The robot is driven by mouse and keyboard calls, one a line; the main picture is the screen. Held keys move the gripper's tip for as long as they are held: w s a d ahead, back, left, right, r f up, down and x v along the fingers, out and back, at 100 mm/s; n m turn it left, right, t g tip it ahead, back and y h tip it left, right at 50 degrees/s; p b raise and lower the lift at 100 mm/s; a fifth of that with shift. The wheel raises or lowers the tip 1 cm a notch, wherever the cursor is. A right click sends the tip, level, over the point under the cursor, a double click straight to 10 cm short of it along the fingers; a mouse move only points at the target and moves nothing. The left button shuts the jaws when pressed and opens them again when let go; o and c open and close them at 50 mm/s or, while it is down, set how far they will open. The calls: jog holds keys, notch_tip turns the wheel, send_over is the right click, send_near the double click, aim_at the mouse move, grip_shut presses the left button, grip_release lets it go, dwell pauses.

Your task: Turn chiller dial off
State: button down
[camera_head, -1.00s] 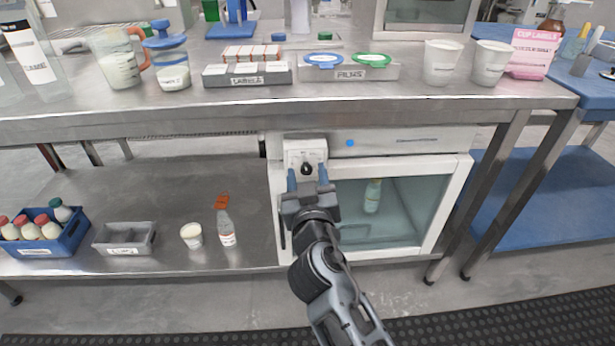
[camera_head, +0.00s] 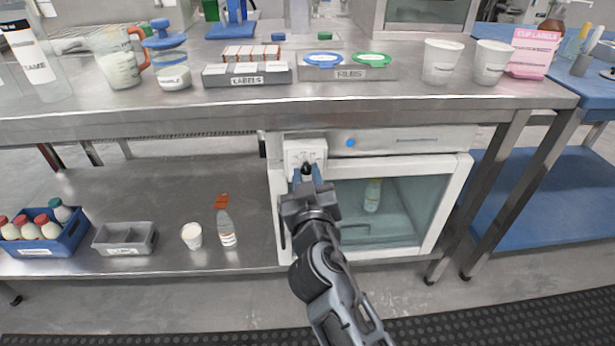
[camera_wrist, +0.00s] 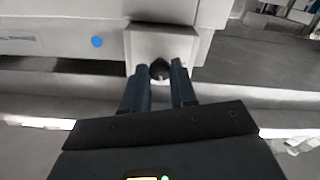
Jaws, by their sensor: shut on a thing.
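The chiller (camera_head: 385,142) is a white cabinet under the steel bench, with a glass front and a blue dot on its upper panel. Its dial (camera_head: 306,168) is a small black knob on a pale square plate (camera_head: 303,148) at the upper left of the front. My gripper (camera_head: 306,174) is at the dial, with its blue fingers shut on the knob from both sides. In the wrist view the knob (camera_wrist: 160,69) sits between the fingertips. Parts of the knob are hidden by the fingers, and I cannot read any dial marking.
A bottle (camera_head: 372,195) stands behind the chiller glass. On the lower shelf to the left are a squeeze bottle (camera_head: 226,226), a white cup (camera_head: 192,236), a grey bin (camera_head: 124,240) and a blue crate (camera_head: 50,238) of bottles. The bench edge (camera_head: 200,122) overhangs above the dial.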

jog(key=n, duration=0.4)
jog(key=n+p, duration=0.1)
jog(key=n, duration=0.2)
jog(key=shift+n, duration=0.4)
jog(key=n+p, duration=0.1)
jog(key=n, duration=0.3)
jog(key=shift+n+p, duration=0.5)
jog(key=shift+n, duration=1)
jog(key=shift+f, duration=0.1)
jog(key=c, duration=0.9)
grip_release()
jog(key=shift+s+p, duration=0.3)
jog(key=shift+s, duration=3.65)
